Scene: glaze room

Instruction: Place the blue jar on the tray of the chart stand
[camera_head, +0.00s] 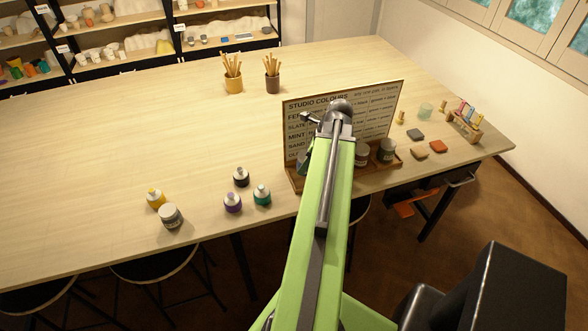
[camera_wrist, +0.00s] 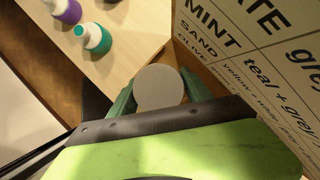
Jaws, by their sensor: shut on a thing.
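The chart stand (camera_head: 370,108) is an upright board of printed colour names, and it also shows in the wrist view (camera_wrist: 262,50). Its wooden tray (camera_head: 379,180) runs along the board's foot and carries two grey-lidded jars (camera_head: 361,154) (camera_head: 387,150) right of my arm. My gripper (camera_wrist: 160,97) is shut on a jar with a round grey lid (camera_wrist: 158,84), close to the board at the tray's left part. Only the lid shows clearly, so I cannot tell its body colour or whether it touches the tray. In the head view my arm mostly hides the gripper.
Purple (camera_head: 232,203), teal (camera_head: 262,195), black (camera_head: 241,177) and yellow (camera_head: 155,198) bottles and a grey-lidded jar (camera_head: 170,216) stand left. Pencil pots (camera_head: 233,83) (camera_head: 272,83) stand behind. Tiles (camera_head: 438,147) and a small rack (camera_head: 464,123) lie right. The table's left is clear.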

